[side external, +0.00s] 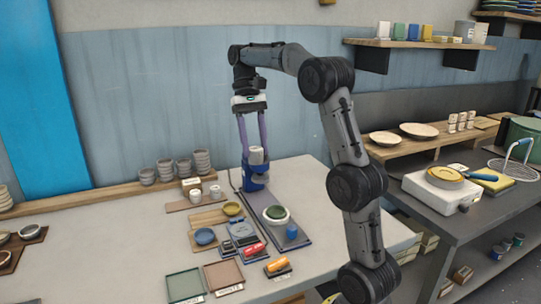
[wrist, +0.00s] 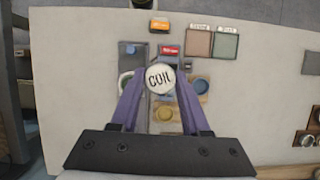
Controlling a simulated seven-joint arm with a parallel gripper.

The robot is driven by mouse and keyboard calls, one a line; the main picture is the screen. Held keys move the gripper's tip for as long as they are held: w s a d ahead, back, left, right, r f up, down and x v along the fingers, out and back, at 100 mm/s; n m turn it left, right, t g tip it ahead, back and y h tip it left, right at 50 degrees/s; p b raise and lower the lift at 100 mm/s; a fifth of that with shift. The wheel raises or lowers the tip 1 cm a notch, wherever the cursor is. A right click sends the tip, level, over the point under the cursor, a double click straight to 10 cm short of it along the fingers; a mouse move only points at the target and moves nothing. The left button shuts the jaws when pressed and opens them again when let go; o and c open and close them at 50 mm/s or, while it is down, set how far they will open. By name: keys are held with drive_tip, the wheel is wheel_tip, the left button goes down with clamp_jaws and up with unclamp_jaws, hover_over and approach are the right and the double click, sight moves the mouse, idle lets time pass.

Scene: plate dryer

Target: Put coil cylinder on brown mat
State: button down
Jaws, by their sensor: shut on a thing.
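The coil cylinder (wrist: 160,79) has a pale round top marked COIL. In the wrist view it sits between the two purple fingers of my gripper (wrist: 161,86), which is shut on it. In the side view the cylinder (side external: 257,156) shows as a pale grey shape between the fingers of my gripper (side external: 256,162), toward the back of the table. The brown mat (side external: 223,275) is a flat, bare square with a rim and a label, at the front of the table. It also shows in the wrist view (wrist: 200,43), beyond and right of the cylinder.
A similar green mat (side external: 185,285) lies beside the brown one. Between my gripper and the mats are a blue bowl (side external: 205,236), a yellow bowl (side external: 232,209), a red block (side external: 254,249) and an orange block (side external: 277,265). Grey cups (side external: 165,170) stand at the back.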

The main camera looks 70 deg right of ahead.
drive_tip(key=w+d+m+t+h, duration=0.15)
drive_tip(key=w+m+t, duration=0.55)
drive_tip(key=w+m, duration=1.4)
drive_tip(key=w+d+f+m, duration=0.2)
drive_tip(key=w+f+m, duration=0.1)
drive_tip(key=w+f, duration=0.45)
drive_tip(key=shift+t+h, duration=0.3)
drive_tip(key=shift+h, duration=0.05)
drive_tip(key=shift+s+d+f+x, duration=0.15)
drive_tip(key=shift+s+x, duration=0.3)
drive_tip(key=shift+x, duration=2.05)
drive_tip(key=shift+s+d+f+x, duration=0.1)
drive_tip(key=shift+s+f+x, duration=0.25)
drive_tip(key=shift+x, duration=2.15)
drive_tip(key=shift+s+d+f+x, duration=0.1)
drive_tip(key=shift+s+x, duration=0.45)
drive_tip(key=shift+x, duration=1.95)
drive_tip(key=shift+f, duration=0.5)
unclamp_jaws()
